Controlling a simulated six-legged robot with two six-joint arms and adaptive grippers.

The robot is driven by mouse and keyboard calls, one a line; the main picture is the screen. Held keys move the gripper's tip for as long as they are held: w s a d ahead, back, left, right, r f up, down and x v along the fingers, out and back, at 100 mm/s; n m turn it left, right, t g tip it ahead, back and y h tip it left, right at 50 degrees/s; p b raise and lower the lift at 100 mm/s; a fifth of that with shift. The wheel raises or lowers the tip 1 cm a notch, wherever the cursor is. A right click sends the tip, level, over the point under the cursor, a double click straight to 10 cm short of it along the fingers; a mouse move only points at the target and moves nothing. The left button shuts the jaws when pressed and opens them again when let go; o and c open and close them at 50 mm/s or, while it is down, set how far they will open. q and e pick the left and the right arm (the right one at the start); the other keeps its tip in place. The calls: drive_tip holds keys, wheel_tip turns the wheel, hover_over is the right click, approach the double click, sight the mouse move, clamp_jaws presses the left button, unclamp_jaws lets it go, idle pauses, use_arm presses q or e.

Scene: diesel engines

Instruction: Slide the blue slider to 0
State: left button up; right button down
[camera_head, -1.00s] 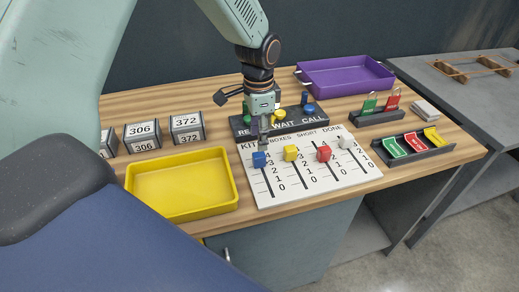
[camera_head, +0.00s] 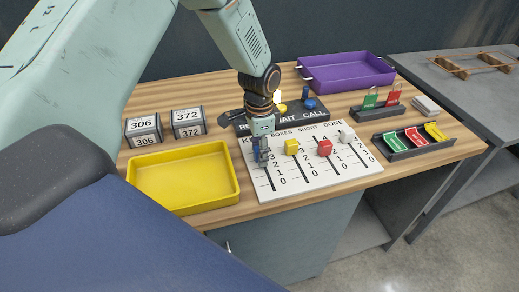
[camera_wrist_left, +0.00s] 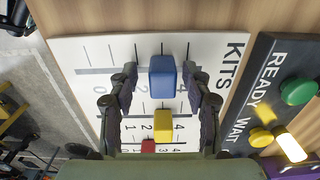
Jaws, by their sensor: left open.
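The white slider board (camera_head: 310,184) lies on the wooden bench, with numbered tracks under KITS, BOXES, SHORT and DONE. The blue slider (camera_wrist_left: 162,77) is on the KITS track, nearer the high-number end than the 0 end. In the head view it is mostly hidden by my left gripper (camera_head: 261,158). That gripper points down over the KITS track. In the left wrist view my open left gripper (camera_wrist_left: 160,72) has one finger on each side of the blue slider, with visible gaps. My right gripper is not in view.
A dark button panel (camera_head: 315,116) is behind the board. A yellow tray (camera_head: 184,201) sits left, a purple tray (camera_head: 346,79) at the back.

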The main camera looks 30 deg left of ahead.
use_arm(q)
drive_tip(key=shift+c, duration=0.5)
drive_tip(key=shift+w+f, duration=0.2)
drive_tip(key=shift+w, duration=0.1)
drive_tip(key=c, duration=0.5)
drive_tip(key=shift+s+r, duration=0.1)
clamp_jaws()
